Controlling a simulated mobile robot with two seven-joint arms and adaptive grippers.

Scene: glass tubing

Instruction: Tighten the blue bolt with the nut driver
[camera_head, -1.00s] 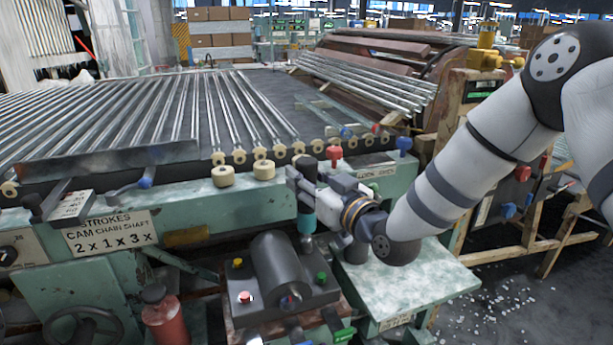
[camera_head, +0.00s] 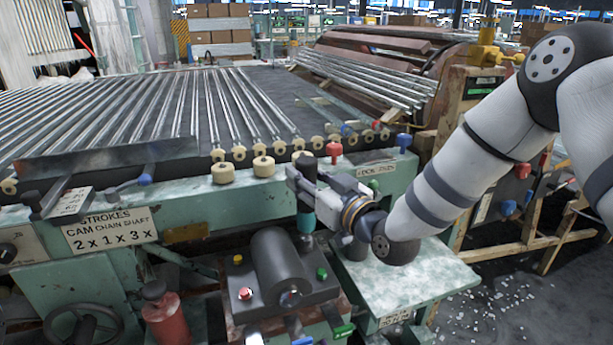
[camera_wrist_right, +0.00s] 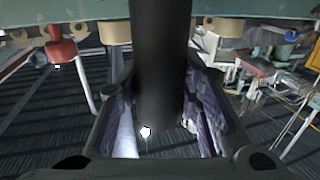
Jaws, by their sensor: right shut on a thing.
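My right gripper (camera_head: 308,192) is shut around the nut driver (camera_head: 305,221), which stands upright with a dark handle, a teal band and a metal lower end. In the right wrist view the dark handle (camera_wrist_right: 160,60) runs between the two fingers. The driver's lower end is at the back right corner of the dark block (camera_head: 318,292). A yellow bolt (camera_head: 238,259), a red bolt (camera_head: 245,293) and a green bolt (camera_head: 322,273) show on the block. I cannot make out a blue bolt; the driver hides that back corner. My left gripper is out of view.
A dark cylinder (camera_head: 277,258) lies across the block, close left of the driver. The green machine front (camera_head: 200,205) stands behind. A pale green side table (camera_head: 410,280) is at right. Red (camera_head: 334,150) and blue (camera_head: 403,142) knobs stand on the machine's edge.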

